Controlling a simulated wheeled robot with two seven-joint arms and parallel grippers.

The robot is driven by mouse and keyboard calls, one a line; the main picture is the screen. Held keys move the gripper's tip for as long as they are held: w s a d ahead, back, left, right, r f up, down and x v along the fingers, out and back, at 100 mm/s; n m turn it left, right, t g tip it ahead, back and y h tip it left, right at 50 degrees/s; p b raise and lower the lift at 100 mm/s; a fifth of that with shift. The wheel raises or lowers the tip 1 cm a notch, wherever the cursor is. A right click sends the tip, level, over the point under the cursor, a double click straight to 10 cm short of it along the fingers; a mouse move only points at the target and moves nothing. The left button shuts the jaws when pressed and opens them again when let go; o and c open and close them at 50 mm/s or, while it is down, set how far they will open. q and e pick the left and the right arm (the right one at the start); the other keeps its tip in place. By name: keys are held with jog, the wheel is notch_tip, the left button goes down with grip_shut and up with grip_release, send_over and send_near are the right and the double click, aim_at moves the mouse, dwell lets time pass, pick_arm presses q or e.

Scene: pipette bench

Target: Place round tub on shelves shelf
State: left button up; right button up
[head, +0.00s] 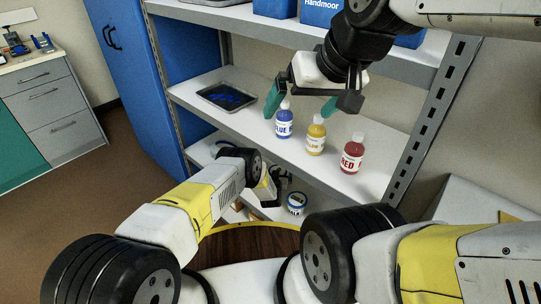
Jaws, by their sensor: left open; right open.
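A small round tub (297,204), white with a blue label, sits on the lower shelf (325,205). My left gripper (279,187) is low at the shelves, just left of and above the tub. It is open, and its fingers are partly hidden by my own arm; I cannot tell whether it touches the tub. My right gripper (302,104) is open, with teal fingertips above the middle shelf (225,120), near the blue and yellow bottles. It appears to hold nothing.
A blue bottle (284,123), a yellow bottle (316,137) and a red bottle (352,155) stand on the middle shelf. A dark tray (227,97) with blue items lies at its left. Blue boxes (322,13) stand on the top shelf. A round wooden top (245,245) is below.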

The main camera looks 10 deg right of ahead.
pick_arm(q)
jog(key=shift+r, duration=0.15)
jog(key=v, duration=1.2)
jog(key=shift+s, duration=0.15)
